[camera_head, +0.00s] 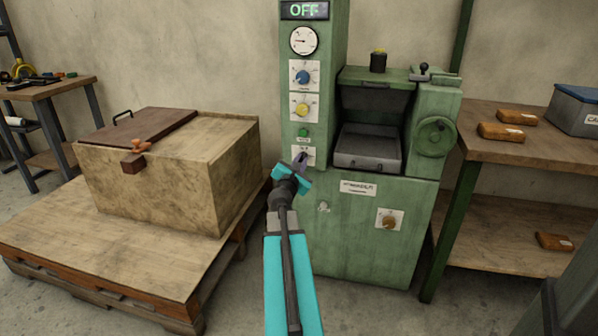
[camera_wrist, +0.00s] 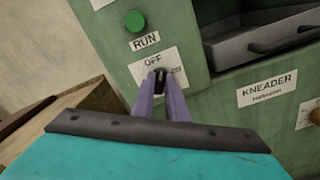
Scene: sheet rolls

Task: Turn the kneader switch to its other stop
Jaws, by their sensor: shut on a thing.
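The kneader (camera_head: 375,220) is a green machine with an upright control column. Its switch (camera_wrist: 160,76) is a small dark knob on a white plate (camera_wrist: 143,67) marked OFF, below a green button (camera_wrist: 134,21) and a RUN label (camera_wrist: 146,41). My gripper (camera_wrist: 161,84) is shut on the switch, with its purple fingertips on either side of the knob. In the head view my gripper (camera_head: 300,162) covers most of the switch and part of its plate. A display (camera_head: 304,10) on top of the column reads OFF.
A wooden crate (camera_head: 190,180) on a pallet (camera_head: 110,262) stands left of my arm. The kneader's open tray (camera_head: 367,160) and a round handwheel (camera_head: 435,137) are to the right. A bench (camera_head: 500,145) with wrapped blocks stands further right.

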